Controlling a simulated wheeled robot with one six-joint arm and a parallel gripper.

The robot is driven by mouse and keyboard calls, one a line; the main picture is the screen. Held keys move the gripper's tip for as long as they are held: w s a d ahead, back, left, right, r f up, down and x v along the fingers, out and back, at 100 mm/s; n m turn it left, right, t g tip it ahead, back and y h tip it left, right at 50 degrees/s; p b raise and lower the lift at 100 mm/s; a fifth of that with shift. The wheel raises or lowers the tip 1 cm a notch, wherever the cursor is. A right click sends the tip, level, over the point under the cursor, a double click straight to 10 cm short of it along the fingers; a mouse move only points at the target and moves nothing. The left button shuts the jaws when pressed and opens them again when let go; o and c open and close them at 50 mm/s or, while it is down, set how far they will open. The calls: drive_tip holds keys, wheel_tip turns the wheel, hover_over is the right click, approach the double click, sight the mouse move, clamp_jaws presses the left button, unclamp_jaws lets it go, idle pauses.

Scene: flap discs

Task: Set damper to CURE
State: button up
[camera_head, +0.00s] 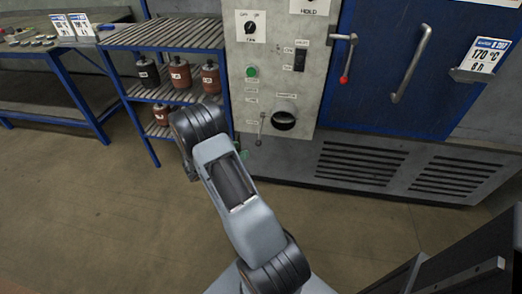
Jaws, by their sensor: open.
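A grey control panel (272,75) stands upright at the top middle of the head view. Low on it is a round dark duct opening (284,121) with a small label above it. A thin metal lever (261,127) sits just left of the opening and looks close to upright. The small labels around them are too blurred to read, so I cannot tell which mark is CURE. My arm rises from the bottom to left of the panel's lower part. My gripper is not clearly visible, hidden behind my arm.
A red-tipped handle (346,60) sits by the blue door (385,70). A shelf (160,38) with several red-brown containers stands left. The floor is clear.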

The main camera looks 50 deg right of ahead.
sight(257, 144)
wheel_tip(257, 144, down, 7)
drive_tip(key=w+d+n+t+h+b, duration=0.2)
drive_tip(key=n, duration=0.2)
drive_tip(key=shift+t, duration=0.3)
drive_tip(key=d, duration=1.3)
drive_tip(key=shift+w+d+b, duration=0.15)
drive_tip(key=shift+b, duration=0.2)
clamp_jaws()
